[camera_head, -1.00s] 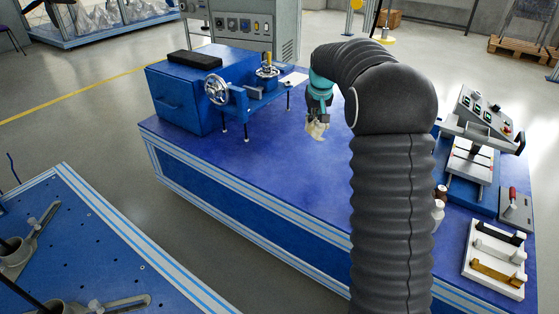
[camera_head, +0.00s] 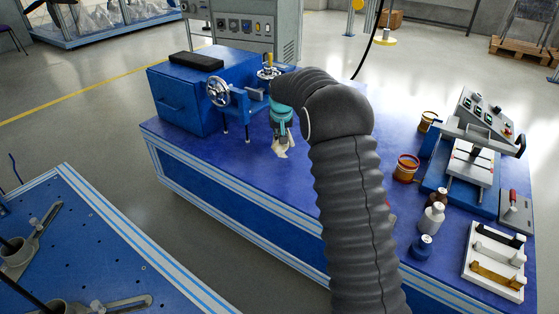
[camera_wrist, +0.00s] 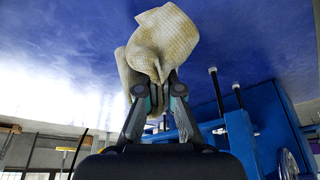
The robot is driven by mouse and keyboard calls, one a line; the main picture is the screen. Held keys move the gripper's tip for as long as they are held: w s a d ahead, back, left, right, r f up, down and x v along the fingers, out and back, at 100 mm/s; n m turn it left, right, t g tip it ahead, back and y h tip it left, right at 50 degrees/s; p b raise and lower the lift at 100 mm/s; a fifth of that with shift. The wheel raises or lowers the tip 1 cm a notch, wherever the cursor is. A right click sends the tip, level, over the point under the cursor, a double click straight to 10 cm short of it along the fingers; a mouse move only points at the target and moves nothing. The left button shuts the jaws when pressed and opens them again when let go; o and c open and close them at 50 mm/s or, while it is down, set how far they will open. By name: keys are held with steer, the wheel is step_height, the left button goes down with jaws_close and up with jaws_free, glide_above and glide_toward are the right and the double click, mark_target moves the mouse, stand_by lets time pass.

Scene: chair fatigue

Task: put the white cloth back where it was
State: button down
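My gripper (camera_head: 282,136) is shut on the white cloth (camera_head: 280,152), low over the blue table (camera_head: 220,170), just right of the blue machine with the handwheel. In the wrist view, the fingers (camera_wrist: 156,100) pinch the cream, woven-looking cloth (camera_wrist: 165,42), which bunches and hangs beyond the fingertips. I cannot tell whether its lower edge touches the table top. The arm hides part of the table behind the gripper.
The blue machine (camera_head: 238,108) with its handwheel (camera_head: 218,90) and legs stands close to the left of my gripper. The table's front middle is clear.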

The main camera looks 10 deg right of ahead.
steer(key=shift+d+f, duration=0.1)
steer(key=shift+f, duration=1.15)
steer(key=c, duration=0.6)
jaws_free()
steer(key=shift+c, duration=0.2)
steer(key=shift+r, duration=0.1)
steer(key=v, duration=1.1)
steer(key=shift+s+r, duration=0.15)
steer(key=shift+r, duration=0.25)
